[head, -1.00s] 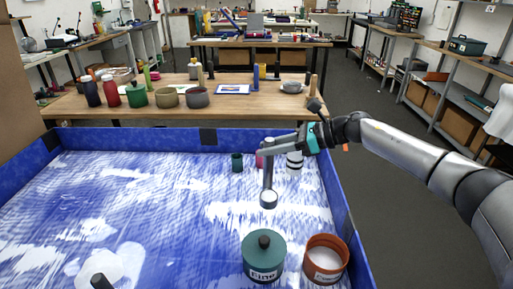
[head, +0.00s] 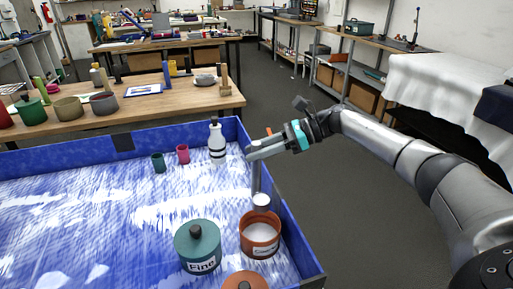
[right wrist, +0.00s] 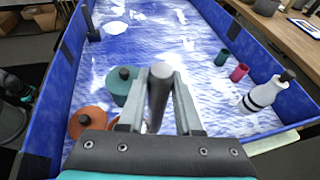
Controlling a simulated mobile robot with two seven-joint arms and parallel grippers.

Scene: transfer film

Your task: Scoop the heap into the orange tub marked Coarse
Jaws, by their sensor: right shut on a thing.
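My right gripper (head: 256,148) is shut on the upright grey handle of a scoop (head: 257,178). In the right wrist view the handle (right wrist: 160,88) sits between the two fingers. The scoop's small cup (head: 261,201) shows white inside and hangs over the far rim of the open orange tub (head: 260,246). That tub has white material inside and a label that is hard to read. In the right wrist view the fingers mostly hide it. White grains lie in streaks and patches on the blue tray floor (head: 120,245). My left gripper is not seen.
A lidded teal tub marked Fine (head: 197,245) stands left of the orange tub. An orange lid (head: 244,281) lies in front. A white bottle (head: 217,142), magenta cup (head: 183,154) and teal cup (head: 158,163) stand farther back. The tray's blue wall (head: 290,235) is close on the right.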

